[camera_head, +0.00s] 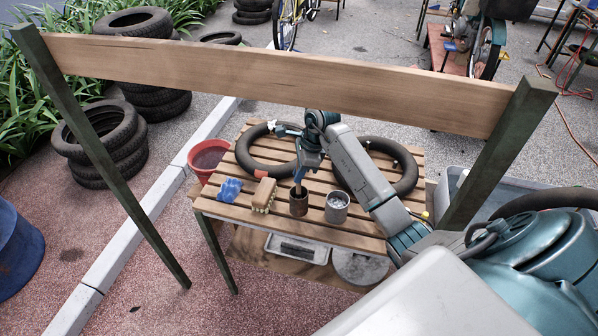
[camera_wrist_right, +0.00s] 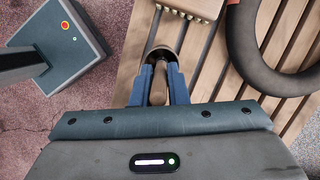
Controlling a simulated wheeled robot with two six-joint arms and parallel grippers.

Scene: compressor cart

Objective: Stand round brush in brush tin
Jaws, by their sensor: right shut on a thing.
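My right gripper (camera_head: 299,174) is shut on the wooden handle of the round brush (camera_wrist_right: 158,86), which is upright between the blue fingers in the right wrist view. Directly below the gripper is a dark brown tin (camera_head: 298,207) on the slatted wooden table. The handle runs down to the tin's mouth, and the tin's rim (camera_wrist_right: 161,52) shows around it in the right wrist view. The brush's lower end is hidden, so I cannot tell whether it touches the tin's bottom. My left gripper is not in view.
On the table (camera_head: 222,208) are a grey metal can (camera_head: 337,208) right of the tin, a wooden block brush (camera_head: 264,194), a blue sponge-like thing (camera_head: 229,190) and two black tyres (camera_head: 250,160). A red bucket (camera_head: 207,158) stands at left. A wooden crossbar (camera_head: 270,80) spans the front.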

